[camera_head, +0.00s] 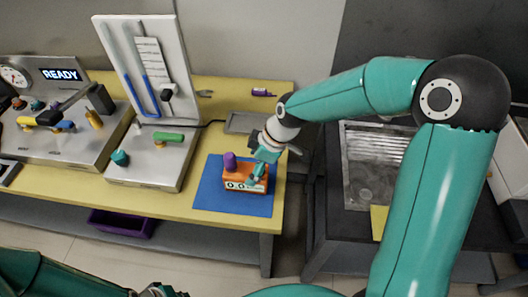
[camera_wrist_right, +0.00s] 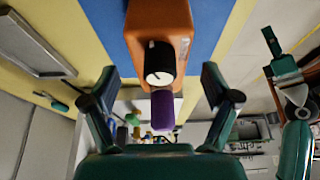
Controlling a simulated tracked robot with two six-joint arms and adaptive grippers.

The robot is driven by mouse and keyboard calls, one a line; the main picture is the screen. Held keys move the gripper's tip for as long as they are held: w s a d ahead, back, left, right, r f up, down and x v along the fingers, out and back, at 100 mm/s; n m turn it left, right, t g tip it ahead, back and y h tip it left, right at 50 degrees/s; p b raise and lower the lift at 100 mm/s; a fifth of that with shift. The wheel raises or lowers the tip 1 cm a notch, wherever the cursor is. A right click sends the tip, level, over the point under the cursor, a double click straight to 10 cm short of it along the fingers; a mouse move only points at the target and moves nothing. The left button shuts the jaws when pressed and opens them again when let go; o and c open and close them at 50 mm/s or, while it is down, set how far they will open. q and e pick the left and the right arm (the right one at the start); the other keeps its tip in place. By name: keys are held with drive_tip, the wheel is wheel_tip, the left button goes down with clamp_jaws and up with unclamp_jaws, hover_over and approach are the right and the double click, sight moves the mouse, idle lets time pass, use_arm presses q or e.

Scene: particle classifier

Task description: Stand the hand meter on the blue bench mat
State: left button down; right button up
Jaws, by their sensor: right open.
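The hand meter (camera_head: 245,180) is an orange box with a small numeric display on its front, and it is on the blue bench mat (camera_head: 205,197). A purple piece (camera_head: 230,160) shows at its upper left. My right gripper (camera_head: 262,172) is open just over the meter's right part. In the right wrist view the orange meter (camera_wrist_right: 160,22), a black knob with a white face (camera_wrist_right: 160,64) and the purple piece (camera_wrist_right: 162,110) lie between the spread fingers, with gaps on both sides. My left gripper (camera_head: 158,291) is mostly cut off at the bottom edge.
A white manometer board (camera_head: 180,50) and a control panel with a READY display (camera_head: 60,75) stand left on the yellow table (camera_head: 215,93). A grey tray (camera_head: 240,123) lies behind the mat. A wire-mesh tray (camera_head: 370,170) is on the dark stand at right.

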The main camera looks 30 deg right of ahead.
drive_tip(key=v, duration=0.7)
drive_tip(key=shift+s+d+r, duration=0.1)
drive_tip(key=shift+s+r, duration=0.05)
